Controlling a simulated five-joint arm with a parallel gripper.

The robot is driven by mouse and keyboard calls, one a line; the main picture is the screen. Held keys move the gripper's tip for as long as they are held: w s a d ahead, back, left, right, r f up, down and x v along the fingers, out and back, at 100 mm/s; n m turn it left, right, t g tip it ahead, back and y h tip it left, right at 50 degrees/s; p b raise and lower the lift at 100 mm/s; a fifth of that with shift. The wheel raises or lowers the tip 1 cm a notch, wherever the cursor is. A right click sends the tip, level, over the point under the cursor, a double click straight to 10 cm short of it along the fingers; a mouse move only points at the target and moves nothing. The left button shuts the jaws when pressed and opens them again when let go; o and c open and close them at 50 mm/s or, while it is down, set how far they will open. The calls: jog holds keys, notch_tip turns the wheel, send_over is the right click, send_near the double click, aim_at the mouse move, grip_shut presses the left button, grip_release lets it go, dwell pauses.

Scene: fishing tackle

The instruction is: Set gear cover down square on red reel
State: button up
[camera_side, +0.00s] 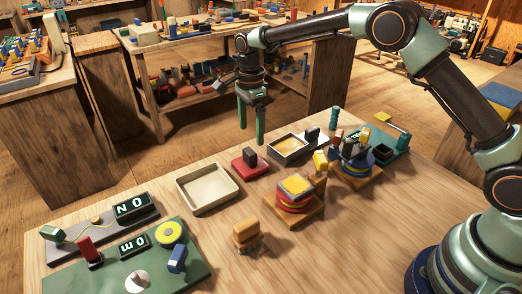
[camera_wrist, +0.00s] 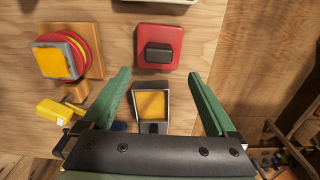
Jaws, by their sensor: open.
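The red reel (camera_side: 294,204) stands on a wooden base right of centre in the side view; it also shows at upper left in the wrist view (camera_wrist: 79,57). A square yellow piece with a grey border, which looks like the gear cover (camera_side: 296,185), lies flat on top of the reel. In the wrist view the cover (camera_wrist: 57,61) sits over the reel's left part and looks slightly turned. My gripper (camera_side: 251,134) is open and empty, its fingers pointing down above the bench, behind and left of the reel. Nothing is between its fingertips in the wrist view (camera_wrist: 158,76).
A red pad with a black block (camera_side: 250,160) and a grey yellow-floored box (camera_side: 272,151) lie near the gripper. A blue reel (camera_side: 351,171) stands right of the red reel. The front right bench is clear.

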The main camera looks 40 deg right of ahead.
aim_at(251, 150)
notch_tip(251, 150, down, 9)
jog(key=shift+s+a+r, duration=0.15)
jog(key=shift+r, duration=0.05)
dwell(0.3)
grip_shut()
